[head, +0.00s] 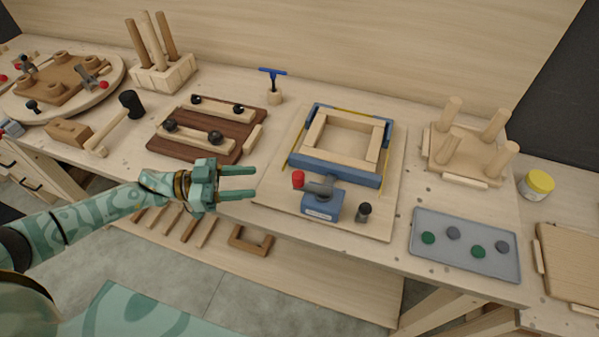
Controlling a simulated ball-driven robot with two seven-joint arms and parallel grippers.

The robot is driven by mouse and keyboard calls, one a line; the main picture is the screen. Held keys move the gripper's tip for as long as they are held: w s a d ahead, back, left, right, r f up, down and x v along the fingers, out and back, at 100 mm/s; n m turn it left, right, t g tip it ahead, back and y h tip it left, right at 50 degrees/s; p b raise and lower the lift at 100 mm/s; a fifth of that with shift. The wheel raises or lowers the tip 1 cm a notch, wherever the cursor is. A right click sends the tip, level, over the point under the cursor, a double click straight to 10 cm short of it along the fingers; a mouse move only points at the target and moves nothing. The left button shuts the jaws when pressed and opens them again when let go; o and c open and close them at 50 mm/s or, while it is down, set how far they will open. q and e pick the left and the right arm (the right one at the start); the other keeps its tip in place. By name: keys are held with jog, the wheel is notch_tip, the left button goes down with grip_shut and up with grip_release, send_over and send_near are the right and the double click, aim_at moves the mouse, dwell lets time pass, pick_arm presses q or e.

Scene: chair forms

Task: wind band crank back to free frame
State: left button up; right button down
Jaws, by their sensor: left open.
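A band clamp sits on a pale board (271,190) in the middle of the bench. Its wooden frame (372,148) lies inside blue corner pieces and a blue front bar (335,170), with a yellow band (296,141) around the outside. A blue crank housing (322,206) stands in front, with a grey crank arm and a red knob (298,179) pointing left. A small dark-topped lever (364,211) stands to its right. My left gripper (254,183) is open and empty, left of the red knob and apart from it, fingers pointing right. My right gripper is not in view.
A brown clamping board (195,149) with black knobs lies behind my left gripper. A mallet (130,104) lies farther left. A grey tray (464,260) with round pads is at the front right, near a pegged wooden piece (461,160) and a yellow-lidded jar (537,184).

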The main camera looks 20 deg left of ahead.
aim_at(299, 178)
pick_arm(q)
jog(key=x, duration=1.2)
jog(key=shift+w+d, duration=0.1)
jog(key=shift+p, duration=0.3)
grip_shut()
